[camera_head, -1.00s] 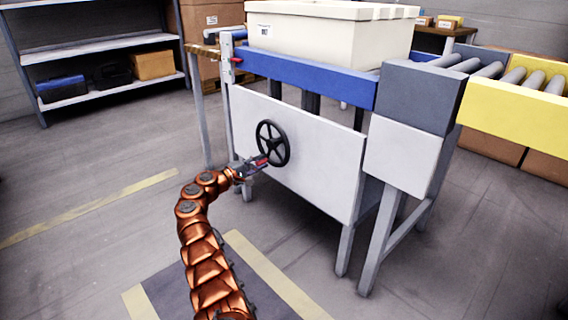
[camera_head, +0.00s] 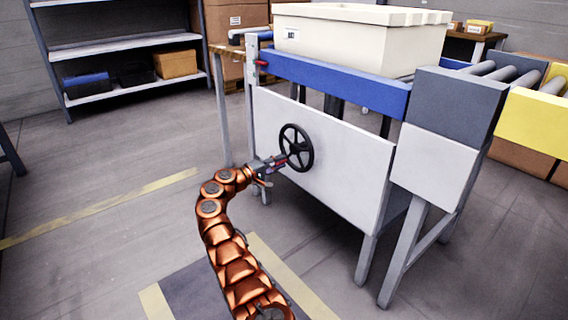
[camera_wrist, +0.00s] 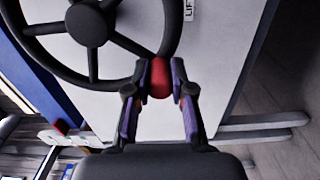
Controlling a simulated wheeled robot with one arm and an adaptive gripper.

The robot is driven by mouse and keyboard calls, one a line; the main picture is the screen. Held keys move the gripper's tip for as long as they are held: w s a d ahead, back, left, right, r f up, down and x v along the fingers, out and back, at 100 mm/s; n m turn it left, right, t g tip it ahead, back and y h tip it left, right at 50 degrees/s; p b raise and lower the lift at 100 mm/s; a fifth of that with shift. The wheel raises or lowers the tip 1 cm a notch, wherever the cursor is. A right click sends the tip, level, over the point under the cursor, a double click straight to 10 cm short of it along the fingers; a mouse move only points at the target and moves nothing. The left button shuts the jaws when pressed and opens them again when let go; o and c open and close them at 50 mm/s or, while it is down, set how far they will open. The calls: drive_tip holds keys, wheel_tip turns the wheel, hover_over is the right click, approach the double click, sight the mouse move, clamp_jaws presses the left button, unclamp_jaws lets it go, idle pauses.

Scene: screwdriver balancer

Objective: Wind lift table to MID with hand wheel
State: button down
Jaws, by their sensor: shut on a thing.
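The black spoked hand wheel (camera_head: 296,148) is on the white front panel (camera_head: 345,170) of the lift table. In the wrist view the wheel (camera_wrist: 88,24) fills the upper left, and its red knob (camera_wrist: 160,78) sits at the rim's lower right. My gripper (camera_head: 281,162) is at the wheel's lower left in the head view. In the wrist view my gripper (camera_wrist: 160,88) has its two fingers shut on the red knob, one on each side. The table's blue rail (camera_head: 335,83) carries a cream bin (camera_head: 360,45). A small red marker (camera_head: 262,63) is on the left post; no MID mark is readable.
A grey block (camera_head: 455,100) and roller conveyor (camera_head: 510,72) with a yellow side adjoin the table at right. Shelving (camera_head: 130,92) stands at back left, with cardboard boxes (camera_head: 222,50) beside it. Table legs reach the floor at right. The floor at left is open.

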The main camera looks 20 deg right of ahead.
drive_tip(key=shift+a, duration=0.15)
drive_tip(key=c, duration=1.3)
unclamp_jaws()
drive_tip(key=o, duration=0.3)
drive_tip(key=v, duration=1.1)
drive_tip(key=shift+s+a, duration=0.2)
drive_tip(key=shift+a, duration=0.15)
